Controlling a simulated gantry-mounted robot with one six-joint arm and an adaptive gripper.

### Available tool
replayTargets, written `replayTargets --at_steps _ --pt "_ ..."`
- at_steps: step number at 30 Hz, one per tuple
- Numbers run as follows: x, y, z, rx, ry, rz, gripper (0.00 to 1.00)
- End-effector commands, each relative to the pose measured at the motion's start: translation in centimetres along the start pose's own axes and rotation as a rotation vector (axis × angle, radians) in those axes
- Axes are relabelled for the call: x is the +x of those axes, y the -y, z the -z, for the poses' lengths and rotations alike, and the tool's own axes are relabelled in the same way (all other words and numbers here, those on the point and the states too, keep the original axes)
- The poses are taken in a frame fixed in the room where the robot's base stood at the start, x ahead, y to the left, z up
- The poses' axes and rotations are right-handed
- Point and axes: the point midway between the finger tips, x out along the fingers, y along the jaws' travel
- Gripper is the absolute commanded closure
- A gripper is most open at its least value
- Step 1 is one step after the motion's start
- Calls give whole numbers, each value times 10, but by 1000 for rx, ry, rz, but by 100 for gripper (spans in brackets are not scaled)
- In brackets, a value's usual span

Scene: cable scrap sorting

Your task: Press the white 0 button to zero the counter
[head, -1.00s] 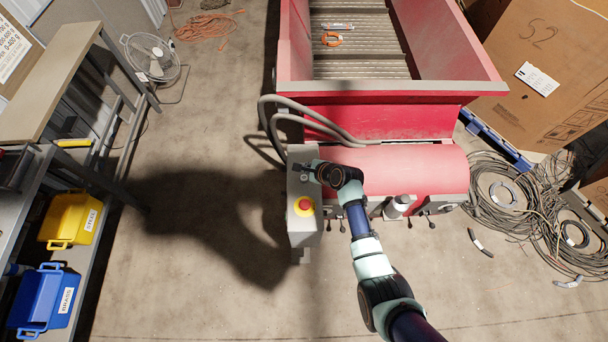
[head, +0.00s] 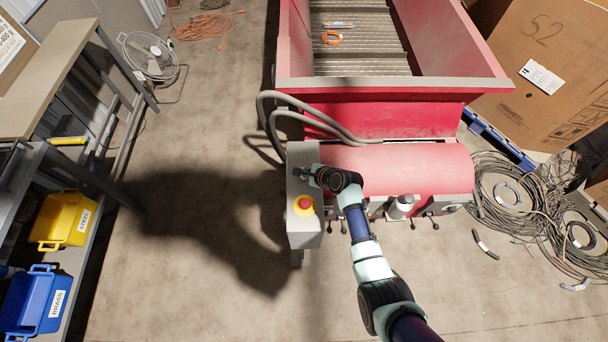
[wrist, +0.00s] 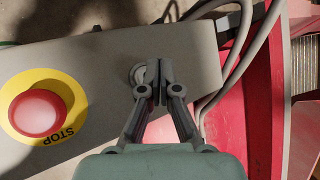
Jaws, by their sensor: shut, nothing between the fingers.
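A grey control box (head: 303,238) stands at the left front of the red machine. In the wrist view, a pale round button (wrist: 138,74) on the box top is partly hidden by my fingertips; I cannot read a mark on it. My gripper (wrist: 154,78) is shut and empty, its tips over the right part of this button. I cannot tell whether they touch it. In the head view, my gripper (head: 303,172) is at the box's upper part and hides the button. No counter display is visible.
A red STOP button (wrist: 37,112) on a yellow disc sits on the same box, left of my fingers in the wrist view. Grey hoses (head: 272,115) loop behind the box. The red machine (head: 410,165) is to the right. Open floor (head: 190,220) lies to the left.

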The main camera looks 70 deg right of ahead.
Motion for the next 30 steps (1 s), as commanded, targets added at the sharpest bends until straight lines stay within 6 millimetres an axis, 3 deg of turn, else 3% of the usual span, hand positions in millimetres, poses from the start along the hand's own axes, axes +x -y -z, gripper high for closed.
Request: replayTargets --at_steps 30 --pt "6 -4 4 0 0 0 100"
